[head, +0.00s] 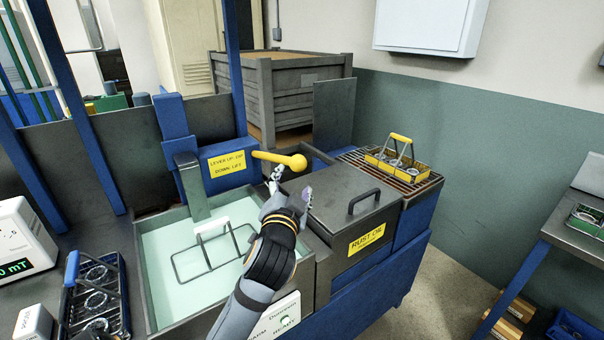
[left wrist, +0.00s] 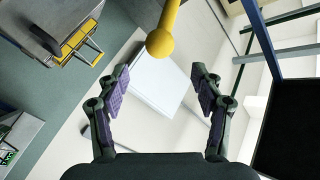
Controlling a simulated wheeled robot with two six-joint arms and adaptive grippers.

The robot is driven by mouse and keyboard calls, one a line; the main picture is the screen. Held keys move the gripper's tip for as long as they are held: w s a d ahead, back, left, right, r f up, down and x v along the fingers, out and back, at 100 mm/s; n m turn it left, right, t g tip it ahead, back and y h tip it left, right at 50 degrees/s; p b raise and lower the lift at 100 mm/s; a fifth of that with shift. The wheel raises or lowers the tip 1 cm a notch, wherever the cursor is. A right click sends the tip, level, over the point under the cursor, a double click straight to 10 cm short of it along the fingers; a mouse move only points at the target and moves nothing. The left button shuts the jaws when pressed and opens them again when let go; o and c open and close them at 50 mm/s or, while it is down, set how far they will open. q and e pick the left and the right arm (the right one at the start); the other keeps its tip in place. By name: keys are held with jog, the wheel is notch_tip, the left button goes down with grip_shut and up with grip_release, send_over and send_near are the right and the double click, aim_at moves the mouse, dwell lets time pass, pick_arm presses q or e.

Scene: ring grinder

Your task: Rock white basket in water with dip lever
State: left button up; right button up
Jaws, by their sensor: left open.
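The yellow dip lever (head: 280,159) sticks out to the right from a blue housing with a yellow label (head: 227,163) reading "LEVER UP: DIP, DOWN: LIFT". The lever's round knob also shows in the left wrist view (left wrist: 160,42), ahead of the open fingers and centred between them. My left gripper (head: 290,182) is open and empty, just below the knob; I cannot tell whether it touches. The white-handled basket (head: 212,232) sits in the pale water of the tank (head: 160,296), its wire frame partly under the surface. My right gripper is not in view.
A lidded rust oil tank (head: 345,200) stands right of the water tank. A yellow-handled basket (head: 398,155) rests on a grate behind it. A blue-handled basket (head: 95,295) with rings stands at left. A side table (head: 575,232) is at right.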

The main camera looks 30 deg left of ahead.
aim_at(297, 167)
pick_arm(q)
jog(key=p+x, duration=0.2)
jog(key=x, duration=0.8)
jog(key=shift+w+a+f, duration=0.15)
jog(key=shift+w+a, duration=0.05)
jog(key=shift+w, duration=0.1)
grip_shut()
